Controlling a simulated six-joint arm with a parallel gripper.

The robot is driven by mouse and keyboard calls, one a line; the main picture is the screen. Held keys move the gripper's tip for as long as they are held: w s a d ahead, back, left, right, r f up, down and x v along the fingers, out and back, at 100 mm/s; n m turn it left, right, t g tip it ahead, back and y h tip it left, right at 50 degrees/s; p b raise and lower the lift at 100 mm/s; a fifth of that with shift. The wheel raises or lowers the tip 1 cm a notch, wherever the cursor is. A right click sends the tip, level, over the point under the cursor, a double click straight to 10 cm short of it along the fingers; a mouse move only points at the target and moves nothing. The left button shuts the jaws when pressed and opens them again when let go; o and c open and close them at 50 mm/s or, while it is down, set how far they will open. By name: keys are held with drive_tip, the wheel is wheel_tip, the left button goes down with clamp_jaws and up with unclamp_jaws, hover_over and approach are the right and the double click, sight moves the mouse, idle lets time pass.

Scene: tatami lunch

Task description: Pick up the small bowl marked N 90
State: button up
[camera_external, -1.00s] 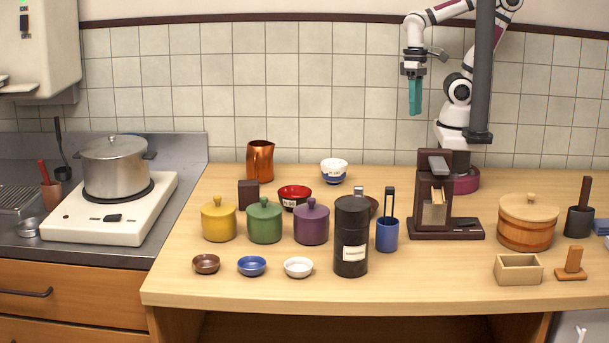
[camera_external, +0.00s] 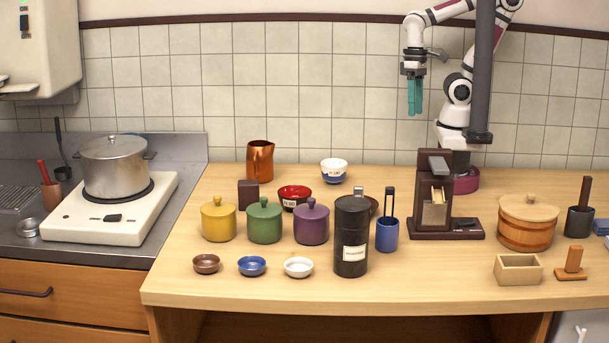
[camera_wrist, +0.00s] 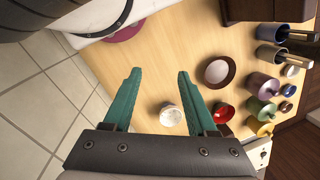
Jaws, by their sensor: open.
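A white bowl with a blue base (camera_external: 334,172) stands at the back of the counter with a small label; it also shows in the wrist view (camera_wrist: 170,115). A red bowl (camera_external: 294,195) with a white label stands to its front left, and in the wrist view (camera_wrist: 223,112) it is right of the white bowl. A brown bowl (camera_external: 373,206) is mostly hidden behind the black canister; the wrist view (camera_wrist: 232,71) shows it whole. The label markings are too small to read surely. My gripper (camera_external: 415,112) is open and empty, high above the counter, its teal fingers pointing down.
Yellow (camera_external: 219,222), green (camera_external: 265,222) and purple (camera_external: 311,226) lidded pots and a tall black canister (camera_external: 351,225) stand in front of the bowls. A copper pitcher (camera_external: 260,162) is at the back left. A dark brown machine (camera_external: 434,200) stands to the right.

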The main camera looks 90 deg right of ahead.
sight(297, 190)
drive_tip(key=w+d+f+n+h, duration=0.1)
drive_tip(key=w+f+n+h, duration=0.1)
drive_tip(key=w+n+h, duration=0.45)
drive_tip(key=w+d+f+n+h, duration=0.1)
drive_tip(key=w+f+n+h, duration=0.25)
drive_tip(key=w+n, duration=0.5)
drive_tip(key=w+a+f+n+t, duration=0.3)
drive_tip(key=a+f+n, duration=0.1)
drive_tip(key=a+n, duration=0.2)
drive_tip(key=w+a+f+n+t, duration=0.3)
drive_tip(key=a+f+n+t, duration=0.1)
drive_tip(key=a+n, duration=0.2)
drive_tip(key=w+a+f+n+t, duration=0.3)
drive_tip(key=a+f+n+t, duration=0.1)
drive_tip(key=a, duration=0.3)
drive_tip(key=shift+w+n, duration=0.4)
drive_tip(key=shift+n, duration=0.5)
drive_tip(key=x, duration=0.7)
drive_tip(key=shift+w+d, duration=0.1)
clamp_jaws()
